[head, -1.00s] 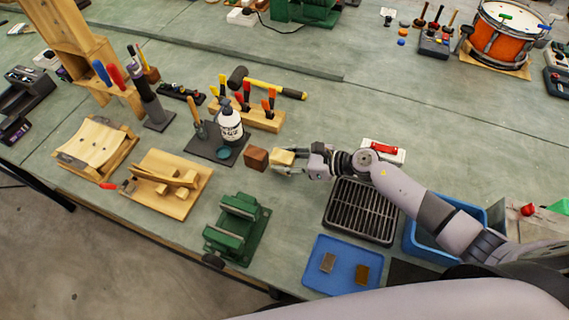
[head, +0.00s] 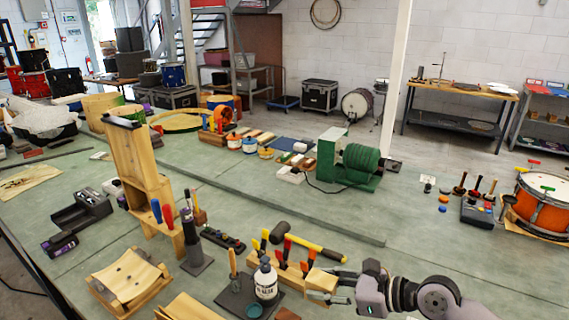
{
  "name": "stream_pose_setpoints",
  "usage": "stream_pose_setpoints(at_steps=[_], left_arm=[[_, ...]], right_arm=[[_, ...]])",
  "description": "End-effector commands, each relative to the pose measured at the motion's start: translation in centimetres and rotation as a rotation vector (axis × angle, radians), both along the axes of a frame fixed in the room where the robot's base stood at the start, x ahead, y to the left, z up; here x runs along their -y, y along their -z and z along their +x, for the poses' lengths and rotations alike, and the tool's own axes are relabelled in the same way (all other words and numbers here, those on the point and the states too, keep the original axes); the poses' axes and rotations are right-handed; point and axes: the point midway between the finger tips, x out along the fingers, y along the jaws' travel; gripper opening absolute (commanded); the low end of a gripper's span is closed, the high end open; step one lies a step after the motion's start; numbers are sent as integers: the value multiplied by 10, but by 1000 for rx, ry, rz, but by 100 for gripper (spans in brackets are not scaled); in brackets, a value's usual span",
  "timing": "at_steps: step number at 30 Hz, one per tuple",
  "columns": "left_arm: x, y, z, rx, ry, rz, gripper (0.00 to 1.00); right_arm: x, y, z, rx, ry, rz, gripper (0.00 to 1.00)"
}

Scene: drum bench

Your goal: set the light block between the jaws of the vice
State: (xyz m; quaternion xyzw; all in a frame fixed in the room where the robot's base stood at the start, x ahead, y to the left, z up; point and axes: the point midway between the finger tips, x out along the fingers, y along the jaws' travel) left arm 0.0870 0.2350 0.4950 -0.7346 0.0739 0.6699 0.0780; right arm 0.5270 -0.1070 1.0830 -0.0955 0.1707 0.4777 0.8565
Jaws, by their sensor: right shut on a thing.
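My right gripper (head: 338,285) shows at the bottom centre of the head view, pointing left beside the bottle. It is shut on the light block (head: 321,280), a pale wooden piece at its fingertips. The block is partly covered by the fingers and hard to separate from the clamp rack behind it. The vice is out of view below the frame. My left gripper is not in view.
A white bottle (head: 265,281) and a wooden rack of clamps (head: 292,273) are close to my right gripper. A hammer (head: 315,244) lies behind them. A brown block (head: 287,314) shows at the bottom edge. A green machine (head: 347,163) stands farther back.

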Motion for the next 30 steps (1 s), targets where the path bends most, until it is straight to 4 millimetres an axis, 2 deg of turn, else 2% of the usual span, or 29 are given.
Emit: stream_pose_setpoints(at_steps=[4, 8, 18, 24, 30], left_arm=[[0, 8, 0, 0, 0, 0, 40], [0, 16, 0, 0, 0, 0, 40], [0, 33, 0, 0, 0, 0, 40], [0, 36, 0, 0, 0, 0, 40], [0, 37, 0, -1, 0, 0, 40]], right_arm=[[-4, -5, -15, -1, -21, 7, 4], [3, -11, -35, -1, -28, 8, 4], [57, -4, -85, -6, 29, 4, 4], [78, 2, -103, -3, 61, 3, 4], [84, 4, -107, -2, 66, -4, 4]])
